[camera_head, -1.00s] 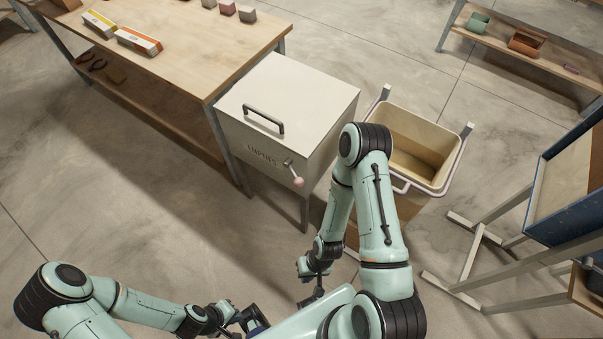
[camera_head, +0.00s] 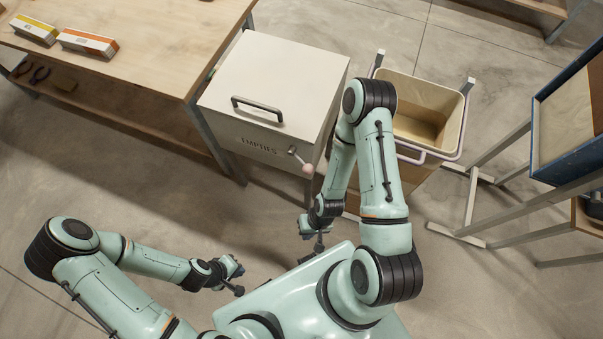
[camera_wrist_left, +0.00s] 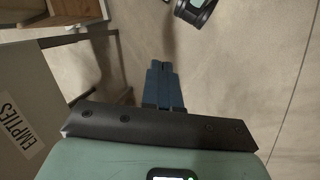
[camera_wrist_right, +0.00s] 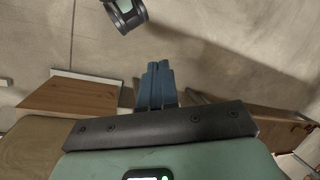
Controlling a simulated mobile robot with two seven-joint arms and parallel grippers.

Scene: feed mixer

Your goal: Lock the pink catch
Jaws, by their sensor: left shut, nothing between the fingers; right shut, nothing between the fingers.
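The pink catch (camera_head: 308,169) is a pink knob on a short metal lever at the front of the white box marked EMPTIES (camera_head: 268,89). The box's lid is down, with a dark handle (camera_head: 257,109) on top. My left gripper (camera_head: 239,290) is below and left of the catch in the head view, apart from it. Its shut, empty fingers show in the left wrist view (camera_wrist_left: 162,85). My right gripper (camera_head: 319,246) is below the catch, also apart from it. Its shut, empty fingers show in the right wrist view (camera_wrist_right: 157,82).
A wooden bench (camera_head: 130,65) with small cartons (camera_head: 88,43) stands left of the box. A tan bin (camera_head: 427,95) with a pale lilac handle stands to its right, partly behind my right arm. A blue-framed stand (camera_head: 560,170) is at the far right. Floor in front of the box is clear.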

